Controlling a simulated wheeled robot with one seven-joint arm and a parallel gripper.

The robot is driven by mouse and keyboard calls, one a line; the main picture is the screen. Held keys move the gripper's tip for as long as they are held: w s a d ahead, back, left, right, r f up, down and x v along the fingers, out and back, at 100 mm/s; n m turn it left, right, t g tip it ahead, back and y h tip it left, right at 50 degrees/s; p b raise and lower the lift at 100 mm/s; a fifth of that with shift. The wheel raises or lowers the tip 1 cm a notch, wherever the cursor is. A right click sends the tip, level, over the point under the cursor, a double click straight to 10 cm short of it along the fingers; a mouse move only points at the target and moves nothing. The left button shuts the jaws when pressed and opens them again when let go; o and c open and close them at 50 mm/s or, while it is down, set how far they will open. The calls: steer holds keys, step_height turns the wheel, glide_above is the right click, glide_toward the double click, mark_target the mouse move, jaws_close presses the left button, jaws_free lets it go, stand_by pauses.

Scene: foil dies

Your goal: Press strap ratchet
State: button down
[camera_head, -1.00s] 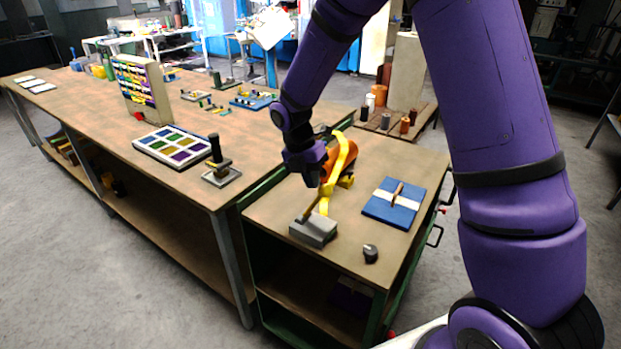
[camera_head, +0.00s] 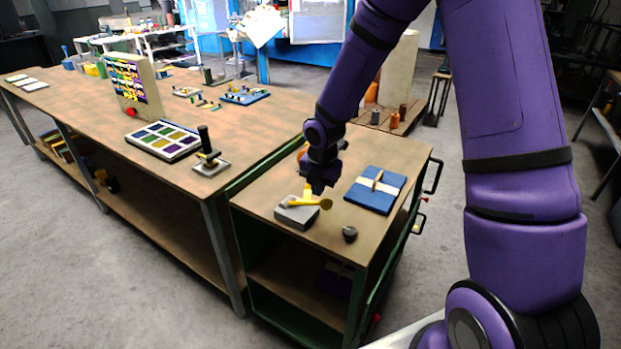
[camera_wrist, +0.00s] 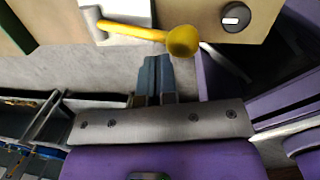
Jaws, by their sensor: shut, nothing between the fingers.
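The strap ratchet is a grey block (camera_head: 297,216) with a yellow round-ended lever (camera_head: 306,202) near the front edge of the green-framed cart. The lever lies nearly level across the block, its knob pointing right. The wrist view shows the lever's knob (camera_wrist: 183,41) and stem close beyond the fingers. My gripper (camera_head: 317,189) is shut and empty, pointing down just above and behind the lever; I cannot tell if it touches. In the wrist view the closed fingertips (camera_wrist: 155,60) lie below the lever in the picture. An orange drum (camera_head: 301,152) is mostly hidden behind my gripper.
A blue pad with a pale band (camera_head: 374,190) lies right of my gripper. A small dark dial (camera_head: 349,234) sits at the cart's front edge. A long workbench at left holds a stamp-like tool (camera_head: 207,150) and a colour tray (camera_head: 163,140).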

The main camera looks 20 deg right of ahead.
mark_target(328, 206)
steer(key=shift+s+d+f, duration=0.3)
steer(key=shift+s+f, duration=0.1)
steer(key=shift+f, duration=0.25)
steer(key=shift+s+d+f, duration=0.3)
steer(key=shift+s+f, duration=0.1)
steer(key=shift+f, duration=0.3)
steer(key=shift+s+d+f, duration=0.3)
steer(key=shift+s+f, duration=0.1)
steer(key=shift+f, duration=0.25)
steer(key=shift+s+f, duration=0.25)
steer(key=shift+r, duration=0.1)
